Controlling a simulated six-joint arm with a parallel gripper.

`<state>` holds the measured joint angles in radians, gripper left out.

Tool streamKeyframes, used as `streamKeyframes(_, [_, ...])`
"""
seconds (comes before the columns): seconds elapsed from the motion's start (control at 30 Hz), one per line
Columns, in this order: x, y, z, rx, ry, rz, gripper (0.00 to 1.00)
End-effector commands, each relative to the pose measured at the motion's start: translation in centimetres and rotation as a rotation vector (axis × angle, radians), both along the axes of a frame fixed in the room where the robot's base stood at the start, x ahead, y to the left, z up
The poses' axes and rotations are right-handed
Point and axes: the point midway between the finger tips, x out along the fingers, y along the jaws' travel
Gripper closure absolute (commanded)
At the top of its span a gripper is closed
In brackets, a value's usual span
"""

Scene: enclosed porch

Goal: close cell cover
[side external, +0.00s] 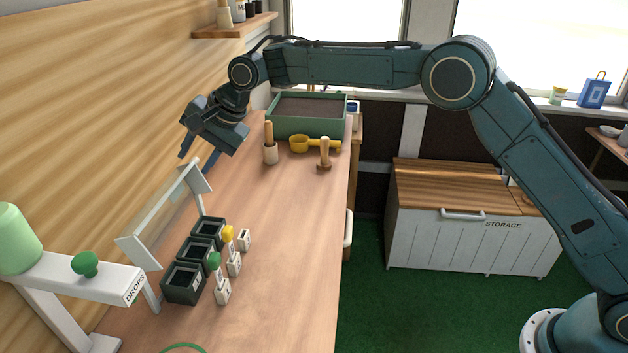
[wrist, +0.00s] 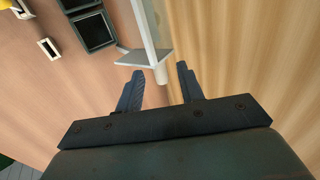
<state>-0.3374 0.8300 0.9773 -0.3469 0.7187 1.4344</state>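The cell cover (side external: 148,238) is a clear panel in a white frame. It stands raised and tilted along the wall side of a row of dark square cells (side external: 183,284), which look open on top. In the wrist view the cover's white frame (wrist: 143,22) ends in a grey end plate (wrist: 146,57) with a short pale peg (wrist: 160,75). My gripper (side external: 198,161) is above the cover's far end, beside the wall. Its fingers (wrist: 160,72) are apart, and the peg appears between their tips in the wrist view. I cannot tell whether they touch it.
Small white labelled blocks (side external: 222,292), a yellow knob (side external: 227,233) and a green knob (side external: 214,260) are beside the cells. A white DROPS stand (side external: 80,275) is at the near left. A planter (side external: 307,127), yellow scoop (side external: 300,145) and wooden tools (side external: 324,155) are farther back. The bench's right side is clear.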

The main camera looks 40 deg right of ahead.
Motion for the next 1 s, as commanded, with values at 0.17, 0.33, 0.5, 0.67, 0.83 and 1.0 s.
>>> streamKeyframes(0.17, [0.05, 0.08, -0.14, 0.000, 0.000, 0.000, 0.62])
streamKeyframes(0.33, [0.04, 0.07, -0.14, -0.001, 0.001, 0.000, 0.70])
streamKeyframes(0.5, [0.03, 0.06, -0.14, -0.001, 0.001, 0.000, 1.00])
streamKeyframes(0.67, [0.03, 0.04, -0.14, -0.001, 0.001, 0.000, 1.00])
streamKeyframes(0.83, [0.00, 0.01, -0.14, 0.002, -0.001, -0.001, 1.00])
streamKeyframes(1.0, [-0.12, -0.10, -0.21, 0.013, -0.011, 0.000, 1.00])
